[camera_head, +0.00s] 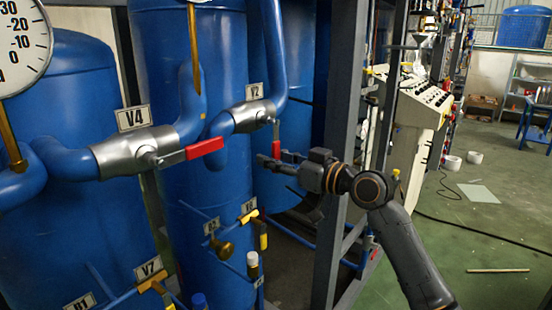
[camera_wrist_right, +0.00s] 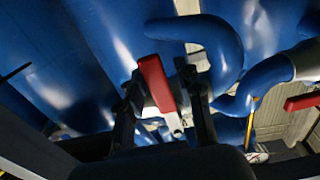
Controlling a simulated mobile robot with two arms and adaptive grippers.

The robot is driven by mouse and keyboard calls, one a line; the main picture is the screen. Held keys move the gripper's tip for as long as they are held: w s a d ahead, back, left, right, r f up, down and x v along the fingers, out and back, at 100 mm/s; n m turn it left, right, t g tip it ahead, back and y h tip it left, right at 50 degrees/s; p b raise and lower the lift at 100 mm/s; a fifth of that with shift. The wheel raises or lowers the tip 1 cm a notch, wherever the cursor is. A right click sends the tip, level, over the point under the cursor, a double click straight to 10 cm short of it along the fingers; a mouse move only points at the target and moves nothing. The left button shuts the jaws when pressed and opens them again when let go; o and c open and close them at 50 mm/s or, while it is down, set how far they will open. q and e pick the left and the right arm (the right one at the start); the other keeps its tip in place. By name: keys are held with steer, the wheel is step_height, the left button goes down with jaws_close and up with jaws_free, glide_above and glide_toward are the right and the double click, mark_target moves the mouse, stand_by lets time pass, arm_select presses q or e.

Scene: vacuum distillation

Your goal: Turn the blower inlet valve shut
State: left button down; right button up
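The valve labelled V2 (camera_head: 242,117) has a grey body on a blue pipe. Its red lever (camera_head: 276,147) hangs down and also shows in the wrist view (camera_wrist_right: 156,83). My right gripper (camera_head: 272,162) is at the lower end of this lever. In the wrist view its two dark fingers (camera_wrist_right: 162,95) stand on either side of the lever, apart, with a gap visible on the right side. The valve labelled V4 (camera_head: 125,152) has a red lever (camera_head: 205,148) lying along its pipe to the right. No label names the blower inlet. My left gripper is out of view.
Large blue tanks (camera_head: 165,60) stand behind the pipes. A grey frame post (camera_head: 342,90) rises close behind my right wrist. Small valves such as V7 (camera_head: 150,284) sit low at the front. A control console (camera_head: 415,105) stands at right, with open green floor beyond.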

steer(key=shift+d, duration=0.15)
steer(key=v, duration=1.2)
